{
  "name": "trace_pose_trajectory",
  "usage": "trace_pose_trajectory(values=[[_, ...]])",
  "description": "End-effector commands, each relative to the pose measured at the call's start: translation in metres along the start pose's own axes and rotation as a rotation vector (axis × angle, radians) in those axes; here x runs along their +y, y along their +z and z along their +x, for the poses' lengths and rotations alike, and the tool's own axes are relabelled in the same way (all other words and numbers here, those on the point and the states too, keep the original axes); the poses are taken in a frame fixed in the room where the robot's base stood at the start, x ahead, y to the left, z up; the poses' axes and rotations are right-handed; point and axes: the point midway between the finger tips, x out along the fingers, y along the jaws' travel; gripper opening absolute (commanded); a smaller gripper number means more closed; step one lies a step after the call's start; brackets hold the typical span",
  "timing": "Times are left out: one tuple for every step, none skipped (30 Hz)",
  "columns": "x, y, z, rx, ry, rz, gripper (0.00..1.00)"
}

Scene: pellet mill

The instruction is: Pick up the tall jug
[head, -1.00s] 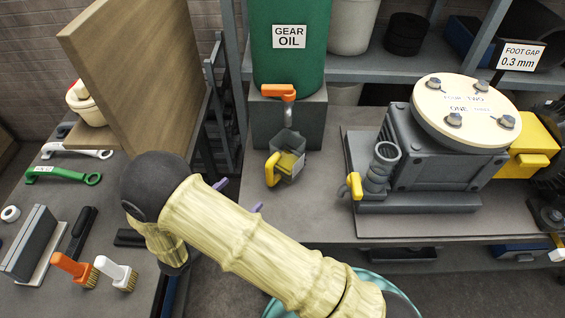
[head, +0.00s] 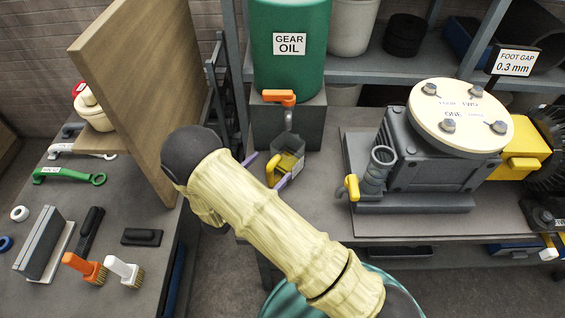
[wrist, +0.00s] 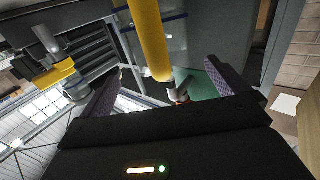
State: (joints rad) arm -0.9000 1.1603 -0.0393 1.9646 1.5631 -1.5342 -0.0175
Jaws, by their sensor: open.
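The tall jug (head: 291,158) is grey and partly see-through, with a yellow handle on its left side. It stands upright on the bench, under the tap of the gear oil drum. My gripper (head: 267,171) is open, its purple fingertips on either side of the jug's handle. In the wrist view the yellow handle (wrist: 150,40) runs between the two open fingers, closer to neither in a clear way. I cannot tell whether a finger touches it. My arm covers the rest of my gripper in the head view.
The green gear oil drum (head: 290,55) with its orange-handled tap (head: 279,97) is above and behind the jug. Right of it is a grey spout (head: 379,165) beside the mill housing (head: 437,160). A wooden board (head: 145,85) stands upright on the left bench, with brushes in front.

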Motion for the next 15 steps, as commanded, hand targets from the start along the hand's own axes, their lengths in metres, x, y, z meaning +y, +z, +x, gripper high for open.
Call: trace_pose_trajectory(values=[[0.000, 0.000, 0.000, 0.000, -0.001, 0.000, 1.00], [0.000, 0.001, 0.000, 0.000, -0.001, 0.000, 1.00], [0.000, 0.001, 0.000, 0.000, -0.001, 0.001, 1.00], [0.000, 0.001, 0.000, 0.000, 0.000, 0.001, 1.00], [0.000, 0.000, 0.000, 0.000, 0.001, 0.001, 1.00], [0.000, 0.000, 0.000, 0.000, 0.001, 0.001, 1.00], [0.000, 0.000, 0.001, 0.000, 0.001, 0.001, 1.00], [0.000, 0.000, 0.001, 0.000, 0.002, 0.001, 1.00], [0.000, -0.001, 0.003, 0.000, 0.002, 0.001, 1.00], [0.000, -0.002, 0.005, 0.001, 0.003, 0.001, 1.00], [0.000, -0.003, 0.007, 0.001, 0.003, 0.001, 1.00], [-0.001, -0.004, 0.012, 0.001, 0.003, 0.001, 1.00], [-0.001, -0.006, 0.016, 0.002, 0.003, 0.001, 1.00], [-0.002, -0.007, 0.020, 0.002, 0.004, 0.001, 1.00], [-0.002, -0.008, 0.025, 0.002, 0.003, 0.000, 1.00]])
